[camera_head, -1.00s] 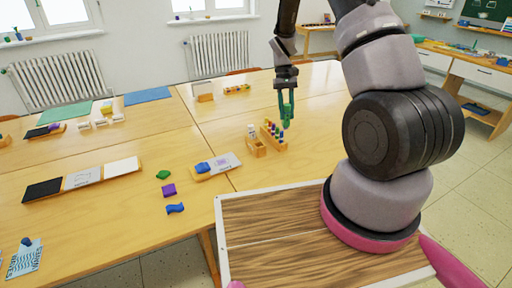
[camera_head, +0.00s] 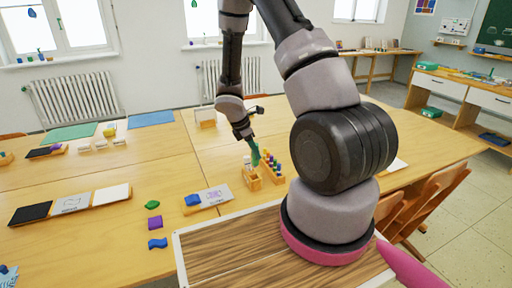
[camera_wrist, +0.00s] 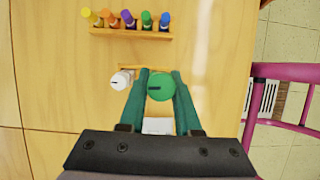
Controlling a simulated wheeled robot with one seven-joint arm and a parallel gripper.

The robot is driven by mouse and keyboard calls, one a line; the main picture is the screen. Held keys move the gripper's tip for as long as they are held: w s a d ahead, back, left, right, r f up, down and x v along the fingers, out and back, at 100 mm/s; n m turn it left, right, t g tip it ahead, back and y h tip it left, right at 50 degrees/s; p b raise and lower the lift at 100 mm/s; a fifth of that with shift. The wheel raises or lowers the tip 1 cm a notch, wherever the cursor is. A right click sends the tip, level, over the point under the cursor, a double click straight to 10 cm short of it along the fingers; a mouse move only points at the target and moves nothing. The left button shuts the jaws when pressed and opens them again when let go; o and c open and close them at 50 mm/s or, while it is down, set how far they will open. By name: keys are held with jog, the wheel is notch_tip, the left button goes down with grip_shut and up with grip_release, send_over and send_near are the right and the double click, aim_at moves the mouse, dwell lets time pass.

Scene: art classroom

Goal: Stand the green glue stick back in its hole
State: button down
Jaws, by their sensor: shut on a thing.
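My gripper (camera_wrist: 158,92) is shut on the green glue stick (camera_wrist: 160,86), seen end-on as a round green top between the dark green fingers in the wrist view. In the head view my gripper (camera_head: 255,156) hangs low over the small wooden holder (camera_head: 252,182), whose edge also shows in the wrist view (camera_wrist: 144,68). A white-topped glue stick (camera_wrist: 122,80) stands in the holder just left of the green one. The green stick's lower end and the hole beneath it are hidden, so I cannot tell whether it is inside.
A wooden rack (camera_wrist: 130,33) of several coloured bottles stands just behind the holder. A card tray (camera_head: 212,197) with a blue piece lies to the left. Loose green, purple (camera_head: 154,222) and blue pieces lie further left. Wooden chairs (camera_head: 432,205) stand at the right.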

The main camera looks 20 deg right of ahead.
aim_at(252, 159)
jog(key=shift+a+f, duration=0.15)
jog(key=shift+f, duration=0.2)
jog(key=shift+w+f, duration=0.1)
jog(key=shift+f, duration=2.35)
jog(key=shift+f, duration=1.35)
dwell(1.6)
jog(key=c, duration=0.5)
grip_release()
jog(key=shift+o, duration=1.1)
